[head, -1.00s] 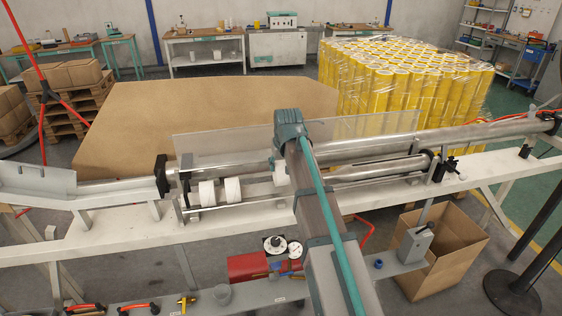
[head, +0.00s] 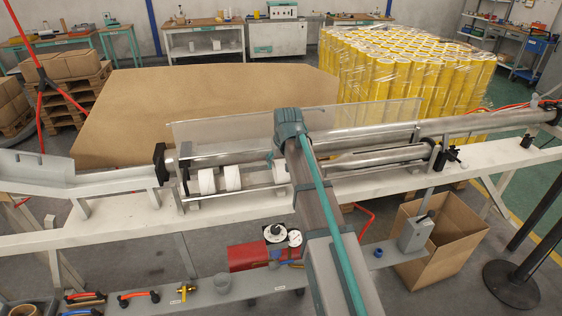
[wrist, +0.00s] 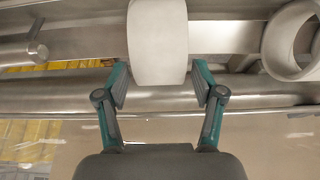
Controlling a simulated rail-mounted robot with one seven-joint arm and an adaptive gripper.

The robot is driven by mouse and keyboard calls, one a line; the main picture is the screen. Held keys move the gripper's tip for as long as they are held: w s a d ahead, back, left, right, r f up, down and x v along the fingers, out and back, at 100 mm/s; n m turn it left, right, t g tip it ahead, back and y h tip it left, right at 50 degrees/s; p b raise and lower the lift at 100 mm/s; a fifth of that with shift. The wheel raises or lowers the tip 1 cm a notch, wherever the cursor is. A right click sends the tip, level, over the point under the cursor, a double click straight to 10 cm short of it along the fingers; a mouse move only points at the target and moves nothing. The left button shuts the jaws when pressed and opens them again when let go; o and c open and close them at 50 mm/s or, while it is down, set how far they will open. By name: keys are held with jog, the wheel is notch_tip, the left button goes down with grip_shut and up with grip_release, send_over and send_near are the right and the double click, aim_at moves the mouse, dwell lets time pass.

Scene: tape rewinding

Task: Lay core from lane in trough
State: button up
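Two white cores (head: 219,179) stand side by side in the trough-like steel channel (head: 258,181) below the long metal shaft, left of my arm. A third white core (head: 280,170) is in line with them, partly hidden by my arm. In the wrist view this core (wrist: 158,40) lies between my gripper's fingertips (wrist: 160,78), over steel bars. The teal fingers flank its near end, spread apart, with a small gap on the right side. Whether the left fingertip touches is unclear. A hollow core end (wrist: 290,42) shows at the right of the wrist view.
A clear guard panel (head: 225,127) stands behind the shaft (head: 385,138). A white machine beam (head: 120,213) runs in front. A cardboard box (head: 440,240) stands open at the lower right, and wrapped yellow rolls (head: 400,70) stand behind.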

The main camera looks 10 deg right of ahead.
dwell(0.3)
jog(key=v, duration=1.2)
jog(key=shift+r, duration=0.1)
